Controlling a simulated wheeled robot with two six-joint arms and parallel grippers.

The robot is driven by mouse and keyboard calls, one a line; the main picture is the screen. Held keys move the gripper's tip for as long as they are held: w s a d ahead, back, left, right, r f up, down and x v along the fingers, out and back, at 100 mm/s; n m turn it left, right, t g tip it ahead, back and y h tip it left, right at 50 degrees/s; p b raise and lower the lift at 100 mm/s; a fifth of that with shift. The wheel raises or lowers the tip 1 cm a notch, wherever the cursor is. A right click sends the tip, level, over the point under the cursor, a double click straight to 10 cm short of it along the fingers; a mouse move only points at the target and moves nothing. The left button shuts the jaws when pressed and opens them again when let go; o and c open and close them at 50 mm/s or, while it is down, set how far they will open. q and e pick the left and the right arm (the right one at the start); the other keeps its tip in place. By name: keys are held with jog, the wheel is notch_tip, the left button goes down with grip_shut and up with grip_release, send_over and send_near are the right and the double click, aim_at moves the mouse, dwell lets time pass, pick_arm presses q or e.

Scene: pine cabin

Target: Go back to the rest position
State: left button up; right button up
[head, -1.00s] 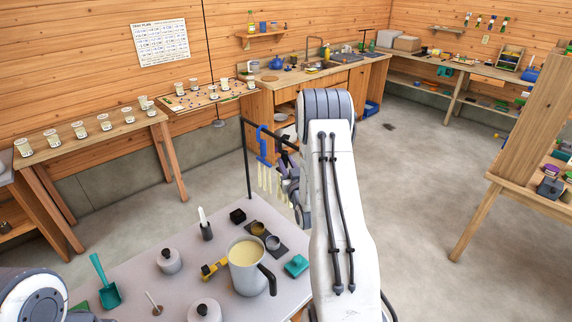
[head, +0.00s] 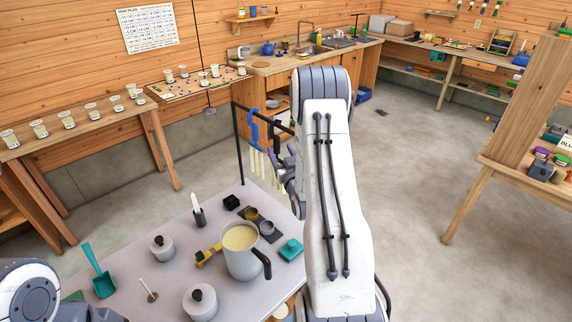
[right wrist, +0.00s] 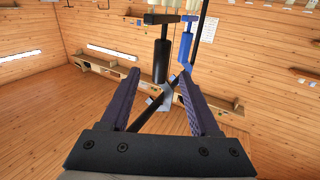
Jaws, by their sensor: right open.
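My right gripper (right wrist: 160,82) is open in the right wrist view, its two dark purple fingers apart. A black handle (right wrist: 161,62) shows in the gap between the fingertips; I cannot tell its distance, but nothing is gripped. A blue handle (right wrist: 185,47) hangs just right of it. In the head view the blue holder (head: 253,128) hangs on the black stand (head: 238,150), with pale tapers (head: 254,163) below. My right gripper (head: 293,172) is beside them, mostly hidden behind my right arm. My left arm shows only at the lower left; its gripper is out of frame.
The grey table (head: 150,215) holds a pitcher (head: 243,262) of pale liquid, lidded pots (head: 200,302), a teal scoop (head: 99,272) and a teal block (head: 290,249). The floor (head: 420,180) between is clear.

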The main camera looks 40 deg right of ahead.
jog(key=b+v, duration=0.2)
jog(key=v, duration=0.6)
jog(key=w+a+f+n+g+y+b, duration=0.1)
jog(key=w+a+n+y, duration=0.15)
jog(key=a, duration=0.35)
jog(key=w+a+f+n+g+y, duration=0.1)
jog(key=w+a+f+g+y, duration=0.15)
jog(key=a, duration=0.35)
jog(key=s+a+f+n+g+y+b, duration=0.1)
jog(key=s+a+n+g+y, duration=0.2)
jog(key=a, duration=1)
jog(key=s+a+n+g+y+b, duration=0.1)
jog(key=s+a+n+g+b, duration=0.1)
jog(key=s+a+g, duration=0.55)
jog(key=s+a+r+n+g, duration=0.1)
jog(key=s+a, duration=0.1)
jog(key=s, duration=0.7)
jog(key=s+a+n+g, duration=0.1)
jog(key=s+a+n, duration=0.1)
jog(key=s, duration=0.7)
jog(key=shift+s+a+r+g+h, duration=0.4)
jog(key=shift+a, duration=0.35)
